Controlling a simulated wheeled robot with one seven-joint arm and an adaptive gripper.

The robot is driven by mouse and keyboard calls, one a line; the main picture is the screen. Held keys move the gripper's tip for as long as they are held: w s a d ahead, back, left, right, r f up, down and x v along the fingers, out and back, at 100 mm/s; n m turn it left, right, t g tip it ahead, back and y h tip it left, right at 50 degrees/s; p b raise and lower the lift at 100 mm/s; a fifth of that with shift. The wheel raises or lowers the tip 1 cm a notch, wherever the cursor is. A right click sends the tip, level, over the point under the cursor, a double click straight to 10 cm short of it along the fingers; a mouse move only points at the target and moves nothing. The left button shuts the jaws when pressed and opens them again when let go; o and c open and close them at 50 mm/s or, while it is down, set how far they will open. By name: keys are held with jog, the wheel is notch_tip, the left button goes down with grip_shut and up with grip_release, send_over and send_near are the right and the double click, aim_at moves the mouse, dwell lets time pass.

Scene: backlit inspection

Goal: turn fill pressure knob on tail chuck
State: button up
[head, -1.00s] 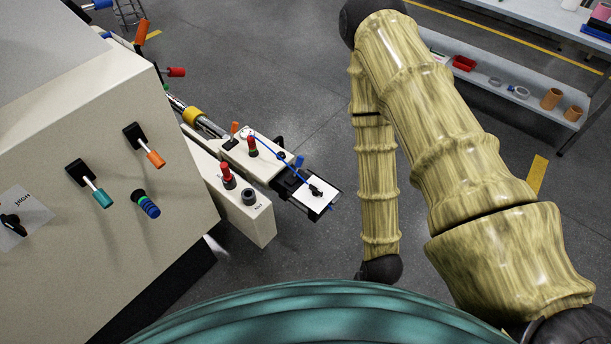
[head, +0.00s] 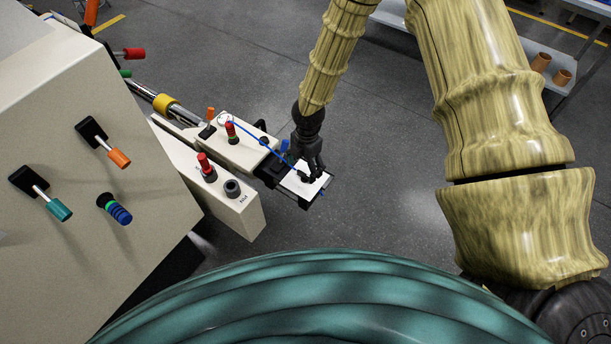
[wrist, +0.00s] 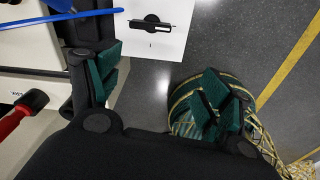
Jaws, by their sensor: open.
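A white plate (head: 316,187) is at the right end of the tail assembly on the machine's side. In the wrist view the white plate (wrist: 174,45) carries a black knob (wrist: 152,22) with a bar-shaped grip, near the top of the picture. My gripper (head: 310,172) is over the plate in the head view and hides part of it; I cannot tell the knob from the fingers there. In the wrist view my gripper (wrist: 160,86) has its green-padded fingers wide apart with nothing between them. The knob lies beyond the fingertips, apart from them.
A blue hose (head: 258,143) runs to the plate. A red-capped post (head: 206,166) and a black knob (head: 232,188) stand on the beige box. The machine cabinet (head: 100,225) with coloured levers fills the left. Floor to the right is clear; a shelf (head: 560,85) stands beyond.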

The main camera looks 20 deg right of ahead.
aim_at(305, 174)
jog(key=shift+w+d+f+n+h, duration=0.2)
jog(key=shift+w+f+n, duration=0.3)
jog(key=shift+f, duration=1.05)
jog(key=shift+w+d+f+n+h, duration=0.15)
jog(key=shift+w+f, duration=0.5)
jog(key=shift+f, duration=0.95)
jog(key=shift+w+d+f+n+h, duration=0.1)
jog(key=shift+w+d+f+n, duration=0.35)
jog(key=shift+f, duration=1.1)
jog(key=shift+w+a, duration=0.15)
jog(key=shift+a, duration=0.05)
jog(key=c, duration=1)
